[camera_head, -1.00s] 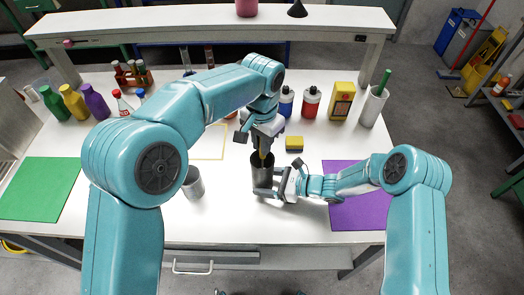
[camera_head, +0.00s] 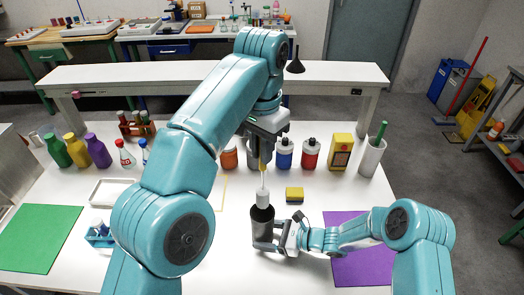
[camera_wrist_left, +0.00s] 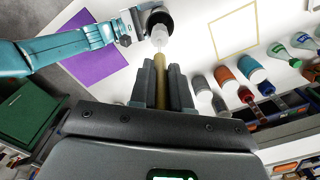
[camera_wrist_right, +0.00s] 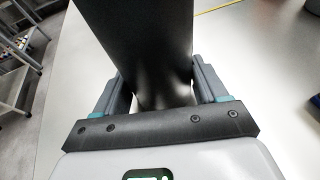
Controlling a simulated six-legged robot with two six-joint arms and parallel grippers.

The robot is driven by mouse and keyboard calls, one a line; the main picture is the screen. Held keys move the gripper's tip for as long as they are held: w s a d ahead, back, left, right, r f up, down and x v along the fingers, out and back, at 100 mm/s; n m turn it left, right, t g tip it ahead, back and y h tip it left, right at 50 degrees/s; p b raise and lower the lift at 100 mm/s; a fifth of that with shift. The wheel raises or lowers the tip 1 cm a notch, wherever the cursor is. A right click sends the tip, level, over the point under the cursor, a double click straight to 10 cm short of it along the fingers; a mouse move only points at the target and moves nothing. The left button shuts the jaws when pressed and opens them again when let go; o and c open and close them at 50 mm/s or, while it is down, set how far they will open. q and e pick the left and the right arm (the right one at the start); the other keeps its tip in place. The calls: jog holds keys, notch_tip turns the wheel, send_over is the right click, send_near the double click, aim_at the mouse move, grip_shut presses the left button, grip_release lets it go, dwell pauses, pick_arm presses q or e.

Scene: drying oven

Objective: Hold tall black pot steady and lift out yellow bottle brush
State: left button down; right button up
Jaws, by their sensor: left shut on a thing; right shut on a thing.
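The tall black pot (camera_head: 263,230) stands upright on the white table. My right gripper (camera_head: 268,243) is shut on its lower part from the right; the pot fills the space between the fingers in the right wrist view (camera_wrist_right: 140,40). My left gripper (camera_head: 262,150) is above the pot, pointing down, shut on the yellow handle of the bottle brush (camera_head: 263,177). The handle also shows between the fingers in the left wrist view (camera_wrist_left: 162,88). The brush's white head shows at the pot's mouth; I cannot tell whether its lower end is still inside.
A yellow sponge (camera_head: 294,194) lies behind the pot to the right. A purple mat (camera_head: 365,262) lies under my right arm, and a green mat (camera_head: 40,238) lies far left. Several bottles, a yellow box (camera_head: 341,150) and a white holder (camera_head: 371,157) stand along the back.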

jog(key=o, duration=0.8)
jog(key=shift+o, duration=0.2)
jog(key=v, duration=1.2)
jog(key=shift+s, duration=0.1)
